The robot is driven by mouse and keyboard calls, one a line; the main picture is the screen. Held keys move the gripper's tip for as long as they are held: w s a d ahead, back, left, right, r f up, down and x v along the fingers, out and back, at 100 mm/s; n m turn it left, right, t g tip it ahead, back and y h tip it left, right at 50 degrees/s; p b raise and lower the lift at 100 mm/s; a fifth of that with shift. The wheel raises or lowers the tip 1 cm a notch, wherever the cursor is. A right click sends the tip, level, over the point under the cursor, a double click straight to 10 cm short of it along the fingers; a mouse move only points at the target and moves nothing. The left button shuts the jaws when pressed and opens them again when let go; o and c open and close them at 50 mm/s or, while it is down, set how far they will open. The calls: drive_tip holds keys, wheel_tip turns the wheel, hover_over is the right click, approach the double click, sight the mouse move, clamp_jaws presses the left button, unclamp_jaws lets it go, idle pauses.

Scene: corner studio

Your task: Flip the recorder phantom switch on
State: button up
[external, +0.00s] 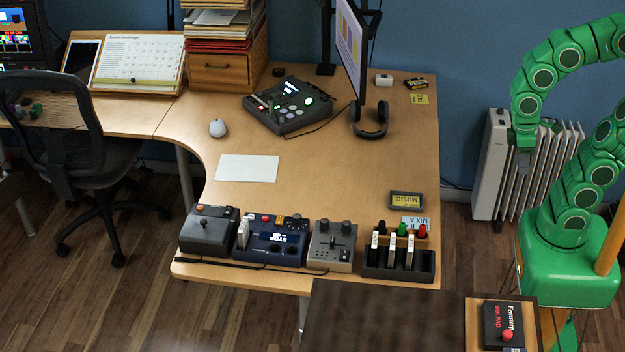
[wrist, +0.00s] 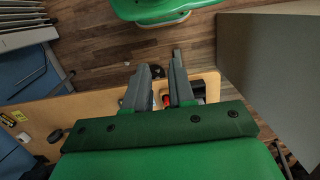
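A dark angled device with a small lit screen, pads and a glowing green button (external: 288,105) lies on the back of the desk; it may be the recorder. Its phantom switch is too small to make out. A blue-fronted unit with a screen and white lettering (external: 272,240) stands in the row at the front edge. My gripper (wrist: 162,75) shows in the wrist view as two grey fingers spread apart with nothing between their tips. A red item and dark items lie on the wooden desktop beyond them. In the external view my green arm arcs at the right, well away from both devices.
A radiator (external: 497,160) is beside my arm. The desk's middle is mostly clear around a white sheet (external: 247,168).

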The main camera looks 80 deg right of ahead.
drive_tip(key=w+r+m, duration=0.1)
drive_tip(key=w, duration=0.5)
drive_tip(key=w+d+r+m, duration=0.1)
drive_tip(key=w+r+m, duration=0.1)
drive_tip(key=w, duration=0.5)
drive_tip(key=w+r+m, duration=0.1)
drive_tip(key=w+r, duration=0.1)
drive_tip(key=w, duration=0.5)
drive_tip(key=shift+w+d+m+h, duration=0.1)
drive_tip(key=shift+d+m+h, duration=0.05)
drive_tip(key=shift+m+h, duration=0.15)
clamp_jaws()
drive_tip(key=w+f+m, duration=0.1)
drive_tip(key=w+m, duration=0.4)
drive_tip(key=w, duration=1.5)
drive_tip(key=w+f+m+t, duration=0.1)
drive_tip(key=w+f+m, duration=0.3)
drive_tip(key=w+f, duration=0.4)
drive_tip(key=w+f+m, duration=0.4)
drive_tip(key=w+f, duration=0.5)
drive_tip(key=w, duration=0.8)
drive_tip(key=shift+w+f+t+h, duration=0.15)
drive_tip(key=shift+w+t+h, duration=0.25)
